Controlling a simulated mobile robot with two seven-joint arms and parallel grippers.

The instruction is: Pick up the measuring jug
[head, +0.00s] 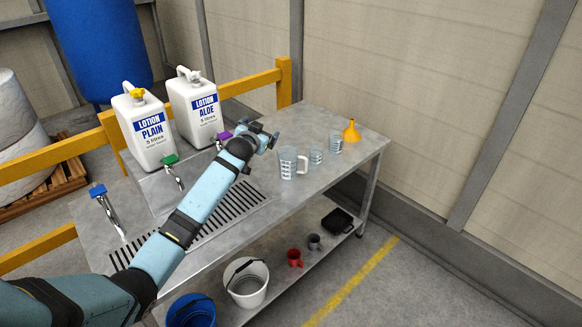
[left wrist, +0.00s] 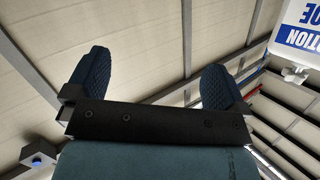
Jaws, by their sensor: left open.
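The measuring jug (head: 287,163) is a clear, bluish jug with dark markings and a pale handle on its right. It stands upright on the steel bench top, nearest of a row of clear vessels. My left gripper (head: 265,134) is open and empty, raised above the bench to the upper left of the jug and apart from it. In the left wrist view its two blue ridged fingers (left wrist: 155,75) are spread wide with nothing between them. The jug does not show in that view. My right gripper is not in view.
Two smaller clear measuring cups (head: 316,156) (head: 336,142) and an orange funnel (head: 351,131) stand right of the jug. Lotion containers (head: 147,128) (head: 196,106) and taps (head: 171,172) line the back left. The lower shelf (head: 270,296) holds buckets and mugs. Bench in front of the jug is clear.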

